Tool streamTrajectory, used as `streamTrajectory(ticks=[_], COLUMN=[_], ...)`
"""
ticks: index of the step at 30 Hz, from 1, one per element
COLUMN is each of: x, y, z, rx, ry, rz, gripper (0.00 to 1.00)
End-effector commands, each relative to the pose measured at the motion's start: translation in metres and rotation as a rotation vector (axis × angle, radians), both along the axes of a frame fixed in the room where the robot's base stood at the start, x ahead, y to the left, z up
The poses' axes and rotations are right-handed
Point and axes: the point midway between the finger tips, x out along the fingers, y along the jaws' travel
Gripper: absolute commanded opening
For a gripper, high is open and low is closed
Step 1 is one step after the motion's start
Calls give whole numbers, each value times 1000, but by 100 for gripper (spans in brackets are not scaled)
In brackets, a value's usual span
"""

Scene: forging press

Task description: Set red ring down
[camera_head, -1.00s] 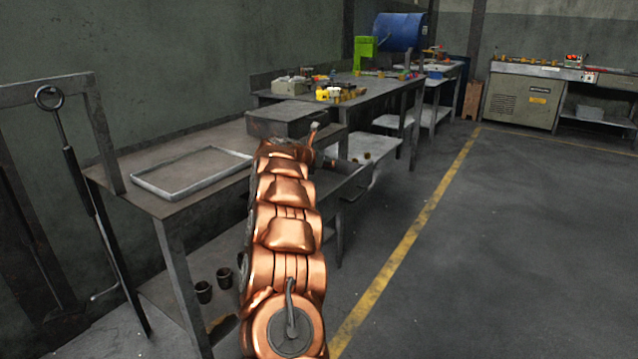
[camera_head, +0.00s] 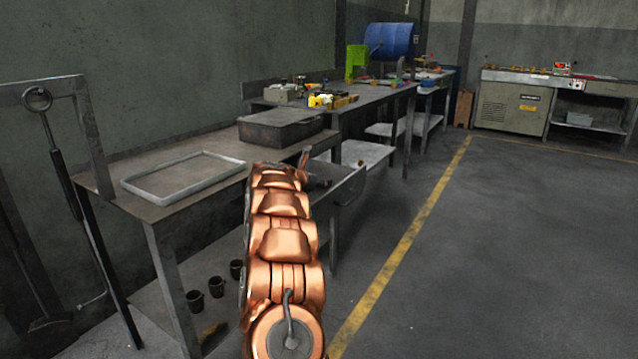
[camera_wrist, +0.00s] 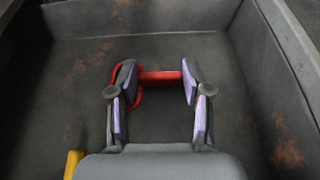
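In the wrist view, the red ring (camera_wrist: 161,76) is inside a grey, rust-stained drawer or tray (camera_wrist: 70,95). A red loop shows around the left fingertip, and a straight red part runs across toward the right fingertip. My gripper (camera_wrist: 158,78) has its two fingers wide apart, with the red part between their tips. Whether either finger touches it, or whether it rests fully on the floor, I cannot tell. In the head view, an open drawer (camera_head: 350,187) sticks out under the bench; my arm hides the gripper and ring there.
A yellow piece (camera_wrist: 74,163) lies at lower left in the wrist view. The drawer walls rise behind and right of the gripper. The floor at right is clear.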

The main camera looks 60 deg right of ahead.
Motion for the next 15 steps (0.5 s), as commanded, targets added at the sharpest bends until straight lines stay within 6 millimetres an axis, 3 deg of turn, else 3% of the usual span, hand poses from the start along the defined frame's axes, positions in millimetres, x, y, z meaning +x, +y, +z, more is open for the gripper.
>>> streamTrajectory(ticks=[6, 15], x=[0, 0], y=[0, 0], z=[0, 1], rx=[0, 0], ry=[0, 0], rz=[0, 0], gripper=[72, 72])
